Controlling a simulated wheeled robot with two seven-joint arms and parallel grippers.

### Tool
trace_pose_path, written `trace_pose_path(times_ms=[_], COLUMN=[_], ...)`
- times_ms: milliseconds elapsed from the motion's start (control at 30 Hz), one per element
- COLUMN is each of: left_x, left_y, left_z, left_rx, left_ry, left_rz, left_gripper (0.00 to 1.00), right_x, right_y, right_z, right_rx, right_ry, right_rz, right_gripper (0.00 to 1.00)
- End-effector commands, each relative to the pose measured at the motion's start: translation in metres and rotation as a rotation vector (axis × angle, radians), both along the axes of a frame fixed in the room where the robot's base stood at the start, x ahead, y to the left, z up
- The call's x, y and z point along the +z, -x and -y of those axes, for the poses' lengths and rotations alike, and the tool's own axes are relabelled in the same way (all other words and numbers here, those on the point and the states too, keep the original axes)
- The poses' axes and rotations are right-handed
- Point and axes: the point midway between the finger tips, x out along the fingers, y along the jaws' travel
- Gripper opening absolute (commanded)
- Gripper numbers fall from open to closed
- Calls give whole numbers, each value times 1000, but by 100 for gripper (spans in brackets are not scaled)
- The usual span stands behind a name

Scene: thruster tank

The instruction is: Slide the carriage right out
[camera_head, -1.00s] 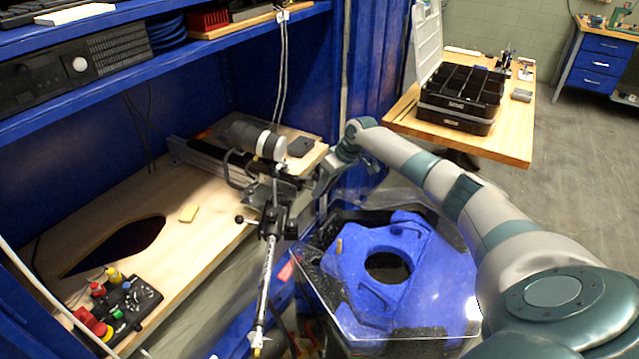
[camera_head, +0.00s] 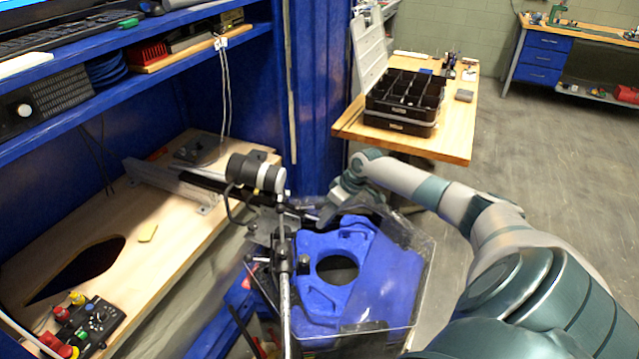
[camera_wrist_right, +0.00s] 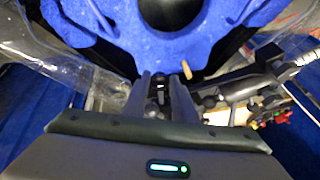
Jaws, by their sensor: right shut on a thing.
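The carriage, with a black cylinder with a white band (camera_head: 257,173) and a long upright rod (camera_head: 284,275), sits at the right end of a metal rail (camera_head: 170,183) on the wooden bench. It reaches past the bench edge, and the rod shows in front of the clear tank (camera_head: 415,290) with its blue insert (camera_head: 365,265). My right gripper (camera_head: 316,214) is at the carriage's right side, shut on a small part there. In the right wrist view the fingers (camera_wrist_right: 161,84) close around a small dark part; its exact shape is hard to tell. My left gripper is not in view.
A blue shelf (camera_head: 130,75) overhangs the bench. A black organiser box (camera_head: 404,100) stands on a wooden table behind. Open floor lies at right.

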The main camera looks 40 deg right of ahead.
Motion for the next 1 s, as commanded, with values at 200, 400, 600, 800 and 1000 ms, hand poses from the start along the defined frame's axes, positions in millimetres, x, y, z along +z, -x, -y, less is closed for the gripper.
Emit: trace_pose_path(times_ms=[200, 400, 600, 800, 1000], left_x=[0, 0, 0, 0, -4], left_y=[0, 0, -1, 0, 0], left_z=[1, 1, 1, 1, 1], left_rx=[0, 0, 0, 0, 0], left_ry=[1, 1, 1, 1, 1], left_rz=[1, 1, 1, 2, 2], left_gripper=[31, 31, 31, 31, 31], right_x=[0, 1, 0, 1, 11], right_y=[1, 0, 0, 1, 5], right_z=[1, 1, 1, 1, 5], right_rx=[0, -1, -1, 0, -1], right_ry=[1, 0, 0, 0, 1], right_rz=[2, 3, 3, 2, 2], right_gripper=[0, 36, 43, 43, 43])
